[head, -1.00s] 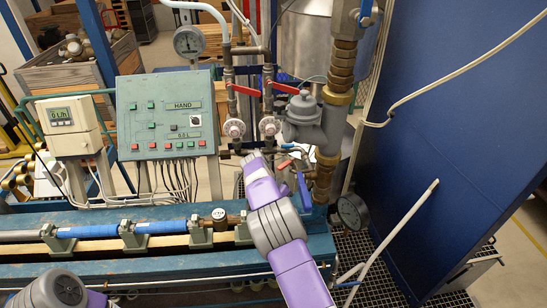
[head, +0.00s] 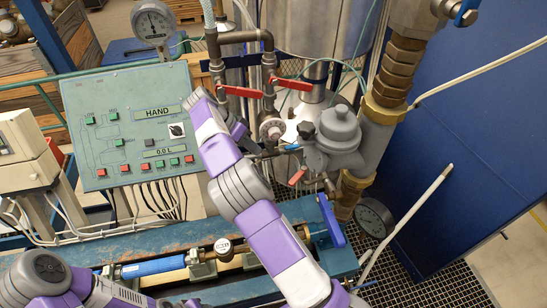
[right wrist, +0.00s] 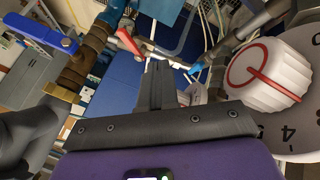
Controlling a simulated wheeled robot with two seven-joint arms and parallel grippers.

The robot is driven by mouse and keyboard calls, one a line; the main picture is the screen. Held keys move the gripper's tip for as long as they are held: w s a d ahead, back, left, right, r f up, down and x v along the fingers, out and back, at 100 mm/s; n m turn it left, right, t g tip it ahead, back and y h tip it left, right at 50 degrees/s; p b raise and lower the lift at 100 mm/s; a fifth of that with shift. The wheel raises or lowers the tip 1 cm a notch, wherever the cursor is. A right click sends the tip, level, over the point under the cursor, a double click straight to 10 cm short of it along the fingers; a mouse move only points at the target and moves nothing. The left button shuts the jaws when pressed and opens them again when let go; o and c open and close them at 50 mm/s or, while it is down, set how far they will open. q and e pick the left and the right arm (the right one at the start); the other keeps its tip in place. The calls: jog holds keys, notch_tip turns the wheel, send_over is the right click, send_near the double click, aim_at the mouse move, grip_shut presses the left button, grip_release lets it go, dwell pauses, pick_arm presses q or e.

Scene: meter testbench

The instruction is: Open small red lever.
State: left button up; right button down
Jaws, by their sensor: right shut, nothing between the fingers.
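The small red lever (head: 297,177) shows in the head view below the grey meter body, right of my right forearm. Two longer red levers, the left one (head: 238,91) and the right one (head: 290,83), sit on the vertical pipes above it. My left gripper is out of view.
A white knob with a red bar (right wrist: 268,77) is close on the right of the gripper. The control panel (head: 132,125) stands left of my right arm.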

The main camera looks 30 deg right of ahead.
aim_at(298, 176)
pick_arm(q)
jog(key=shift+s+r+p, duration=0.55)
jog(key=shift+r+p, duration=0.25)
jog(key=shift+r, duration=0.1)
pick_arm(e)
jog(key=s+d+f, duration=0.7)
jog(key=shift+s+f, duration=0.2)
jog(key=shift+s, duration=0.1)
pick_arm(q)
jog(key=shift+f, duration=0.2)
pick_arm(e)
jog(key=shift+a+n, duration=0.1)
jog(key=shift+n, duration=0.2)
pick_arm(q)
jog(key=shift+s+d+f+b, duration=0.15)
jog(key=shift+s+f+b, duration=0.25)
jog(key=shift+b, duration=0.15)
pick_arm(e)
jog(key=shift+s+n+t+h, duration=0.3)
jog(key=shift+n+t, duration=0.4)
jog(key=shift+n, duration=0.1)
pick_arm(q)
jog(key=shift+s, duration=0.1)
